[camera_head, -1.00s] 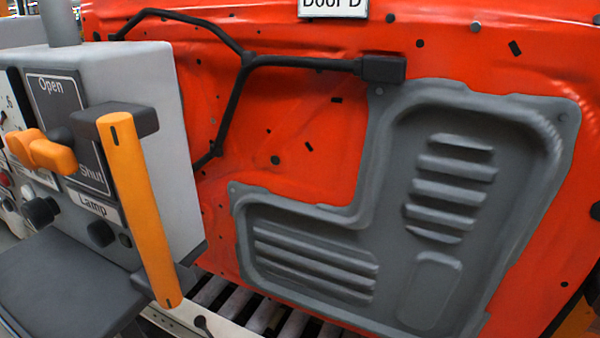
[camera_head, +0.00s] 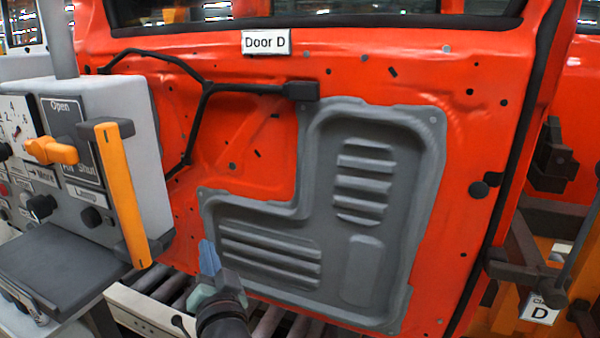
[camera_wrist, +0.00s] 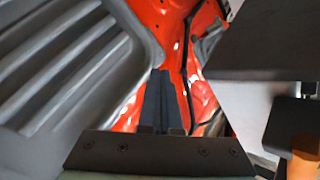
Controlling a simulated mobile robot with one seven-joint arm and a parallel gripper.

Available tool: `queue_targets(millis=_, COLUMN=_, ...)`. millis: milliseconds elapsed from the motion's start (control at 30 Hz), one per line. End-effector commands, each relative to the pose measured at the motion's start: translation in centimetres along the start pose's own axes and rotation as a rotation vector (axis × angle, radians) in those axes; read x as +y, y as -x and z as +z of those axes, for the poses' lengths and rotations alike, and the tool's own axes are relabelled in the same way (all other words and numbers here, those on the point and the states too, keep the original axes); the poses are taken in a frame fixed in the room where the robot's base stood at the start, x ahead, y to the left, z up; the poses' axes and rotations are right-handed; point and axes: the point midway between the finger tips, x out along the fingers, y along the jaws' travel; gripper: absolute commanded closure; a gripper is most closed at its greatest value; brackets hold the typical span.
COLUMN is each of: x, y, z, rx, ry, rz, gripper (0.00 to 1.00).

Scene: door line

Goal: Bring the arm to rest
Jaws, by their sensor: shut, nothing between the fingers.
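My gripper (camera_head: 209,256) shows low in the head view, at the end of my dark arm that comes up from the bottom edge. It is in front of the lower left part of the grey door panel (camera_head: 372,273). In the wrist view my gripper's dark fingers (camera_wrist: 162,95) lie together, with nothing between them. They point toward the orange-red door (camera_wrist: 150,22), with the grey ribbed panel (camera_wrist: 65,65) to the left. Whether the fingertips touch the door cannot be told.
A grey control box (camera_head: 135,115) with an orange upright handle (camera_head: 122,195), an orange knob (camera_head: 50,150) and a dark shelf (camera_head: 60,265) stands left. A roller conveyor (camera_head: 160,305) runs below the door. A dark fixture (camera_head: 525,268) with a "D" tag (camera_head: 540,309) stands right.

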Motion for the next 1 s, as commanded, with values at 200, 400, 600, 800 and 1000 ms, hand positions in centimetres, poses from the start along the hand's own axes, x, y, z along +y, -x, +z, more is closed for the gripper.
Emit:
queue_targets(millis=200, x=-7.8, y=4.4, z=-14.9, rx=0.270, ry=0.312, rz=-0.052, gripper=1.00)
queue_targets(millis=400, x=-14.5, y=12.4, z=-25.9, rx=0.541, ry=0.581, rz=-0.026, gripper=1.00)
queue_targets(millis=600, x=-19.1, y=20.7, z=-32.2, rx=0.760, ry=0.764, rz=0.042, gripper=1.00)
queue_targets(millis=800, x=-20.6, y=24.2, z=-34.0, rx=0.846, ry=0.830, rz=0.081, gripper=1.00)
queue_targets(millis=1000, x=-20.6, y=24.4, z=-34.0, rx=0.850, ry=0.833, rz=0.082, gripper=1.00)
